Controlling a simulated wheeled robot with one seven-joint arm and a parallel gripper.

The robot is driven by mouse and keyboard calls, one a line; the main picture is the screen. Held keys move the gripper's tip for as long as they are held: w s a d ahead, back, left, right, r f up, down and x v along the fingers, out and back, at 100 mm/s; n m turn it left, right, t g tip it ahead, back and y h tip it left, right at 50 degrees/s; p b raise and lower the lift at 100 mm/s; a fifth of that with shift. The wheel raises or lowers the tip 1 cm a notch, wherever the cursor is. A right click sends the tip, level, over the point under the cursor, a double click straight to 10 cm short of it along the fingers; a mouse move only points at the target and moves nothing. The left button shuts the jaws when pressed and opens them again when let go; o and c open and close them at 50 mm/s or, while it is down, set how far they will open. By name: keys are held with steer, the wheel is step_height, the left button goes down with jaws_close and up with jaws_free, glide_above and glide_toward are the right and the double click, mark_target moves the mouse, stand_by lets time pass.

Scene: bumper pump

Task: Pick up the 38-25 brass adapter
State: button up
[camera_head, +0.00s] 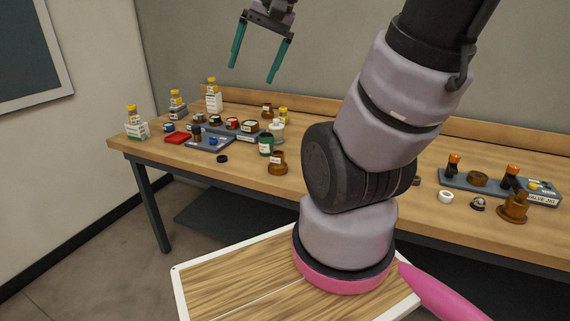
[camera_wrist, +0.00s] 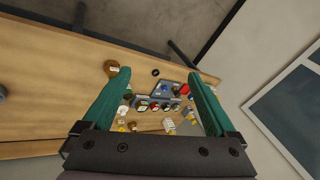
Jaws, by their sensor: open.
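My gripper (camera_head: 252,74) is open and empty, high above the back left of the workbench, its two green fingers pointing down. In the wrist view the gripper (camera_wrist: 155,76) spreads either side of the bench items, well apart from them. A brown, brass-like fitting with a white label (camera_head: 278,164) stands near the bench's middle; it also shows in the wrist view (camera_wrist: 112,68), outside the left finger. Another brass-brown fitting (camera_head: 513,208) stands at the far right. Labels are too small to read, so I cannot tell which is the 38-25 adapter.
The wooden workbench (camera_head: 235,178) holds bottles, a grey tray of caps (camera_head: 209,143), a red piece (camera_head: 177,138) and a green container (camera_head: 266,145) at left. A grey jig with orange-topped posts (camera_head: 455,178) is at right. My arm hides the bench's middle right.

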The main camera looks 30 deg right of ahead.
steer(key=w+d+f+m+g+y, duration=0.3)
steer(key=w+f+m+y, duration=0.1)
steer(key=w+f, duration=0.4)
steer(key=m+t+y, duration=0.5)
steer(key=m+t, duration=0.7)
steer(key=m, duration=0.6)
glide_toward(283, 157)
steer(key=x, duration=0.4)
steer(key=shift+w+a+f, duration=0.1)
steer(key=shift+w, duration=0.3)
steer(key=shift+f, duration=0.2)
steer(key=x, duration=1)
steer(key=shift+w+f, duration=0.15)
steer(key=shift+w, duration=0.15)
steer(key=shift+a, duration=0.1)
jaws_close()
